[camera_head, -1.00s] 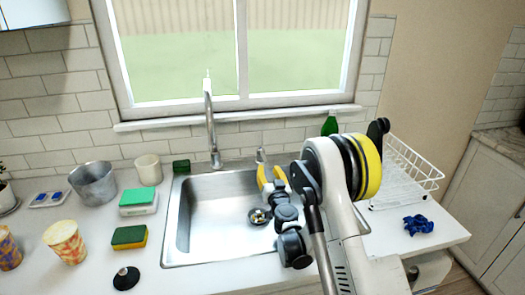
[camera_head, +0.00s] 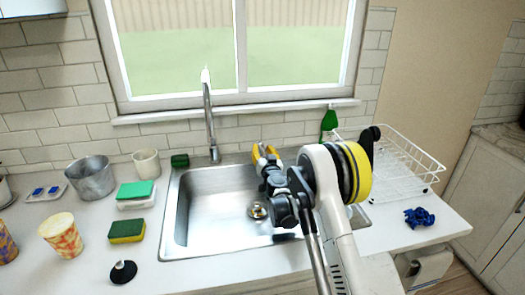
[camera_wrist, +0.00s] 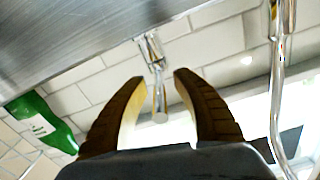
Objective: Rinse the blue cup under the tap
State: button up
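No blue cup can be made out in either view. The tall chrome tap (camera_head: 209,120) stands behind the sink (camera_head: 168,215), and its pipe shows at the right of the wrist view (camera_wrist: 277,90). A chrome tap lever (camera_wrist: 156,80) shows between my fingers in the wrist view, with no visible contact. My gripper (camera_head: 265,152) is open and empty at the back edge of the sink, right of the tap. In the wrist view my gripper (camera_wrist: 157,85) has its two fingers spread. The lever is mostly hidden by my gripper in the head view.
Left of the sink are a metal pot (camera_head: 92,180), beige cup (camera_head: 146,163), patterned cup (camera_head: 61,237), sponge (camera_head: 127,231) and black stopper (camera_head: 123,272). Right are a white dish rack (camera_head: 400,170) and blue cloth (camera_head: 419,217). A green bottle (camera_head: 329,121) stands behind my arm.

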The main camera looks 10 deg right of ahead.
grip_shut()
jog(key=shift+d+f+n+y+b, duration=0.1)
jog(key=shift+d+n+y+b, duration=0.45)
jog(key=shift+y, duration=0.45)
jog(key=shift+n+y, duration=0.55)
jog(key=shift+y, duration=0.25)
grip_release()
